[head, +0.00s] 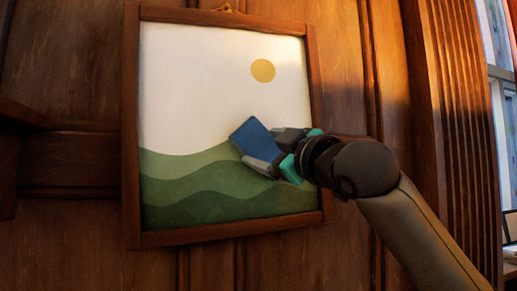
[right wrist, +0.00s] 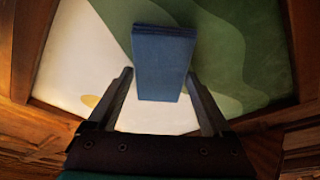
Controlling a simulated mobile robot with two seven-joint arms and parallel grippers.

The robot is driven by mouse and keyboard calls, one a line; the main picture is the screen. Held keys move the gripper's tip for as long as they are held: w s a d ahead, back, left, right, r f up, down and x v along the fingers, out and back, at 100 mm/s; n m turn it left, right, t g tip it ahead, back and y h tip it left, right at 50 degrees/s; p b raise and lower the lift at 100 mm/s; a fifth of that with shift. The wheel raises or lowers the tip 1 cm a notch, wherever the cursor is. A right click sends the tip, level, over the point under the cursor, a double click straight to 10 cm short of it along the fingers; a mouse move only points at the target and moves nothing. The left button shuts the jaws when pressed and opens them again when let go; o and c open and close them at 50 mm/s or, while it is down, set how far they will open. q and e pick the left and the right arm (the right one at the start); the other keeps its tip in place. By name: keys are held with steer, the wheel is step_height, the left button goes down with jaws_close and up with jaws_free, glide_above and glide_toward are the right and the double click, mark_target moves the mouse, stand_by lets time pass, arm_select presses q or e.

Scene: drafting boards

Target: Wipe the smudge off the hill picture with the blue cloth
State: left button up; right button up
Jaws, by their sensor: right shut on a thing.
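The hill picture (head: 200,85) hangs in a brown wooden frame (head: 131,120), with a pale sky, a yellow sun and green hills. My right gripper (head: 264,148) is shut on the folded blue cloth (head: 253,138) in front of the picture's right half, where sky meets hills. The right wrist view shows the cloth (right wrist: 162,60) between the two fingers (right wrist: 160,80). I cannot tell whether the cloth touches the picture. No smudge shows on the visible surface; the part behind the cloth and gripper is hidden. My left gripper is not in view.
The picture hangs on a dark wood-panelled wall (head: 70,225). A wooden ledge (head: 20,114) juts in at the left edge. A fluted wooden post (head: 465,130) and a window (head: 499,40) stand at the right. The space before the picture's left half is clear.

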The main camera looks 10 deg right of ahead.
steer(key=shift+w+d+r, duration=0.55)
steer(key=shift+d+r, duration=0.05)
steer(key=shift+d, duration=2.5)
steer(key=shift+s+a+f+b, duration=0.15)
steer(key=shift+s+a+f, duration=0.3)
steer(key=shift+a, duration=1.9)
steer(key=shift+s+a+f+b, duration=0.1)
steer(key=shift+s+a+f, duration=0.4)
steer(key=shift+a, duration=1.85)
steer(key=shift+s+a+f+b, duration=0.15)
steer(key=shift+s+a+f, duration=0.3)
steer(key=shift+a, duration=1.9)
steer(key=shift+w, duration=0.1)
steer(key=shift+s+d+b, duration=0.15)
steer(key=shift+s+b, duration=0.2)
steer(key=shift+s, duration=0.5)
steer(key=shift+s+d+b, duration=0.2)
steer(key=shift+s+d, duration=0.05)
steer(key=shift+s, duration=0.8)
steer(key=shift+s+d+b, duration=0.2)
steer(key=shift+s, duration=0.85)
steer(key=shift+s, duration=0.1)
steer(key=shift+s+d+b, duration=0.15)
steer(key=shift+s, duration=0.55)
steer(key=shift+s+d+b, duration=0.1)
steer(key=shift+s+b, duration=0.05)
steer(key=shift+s, duration=0.5)
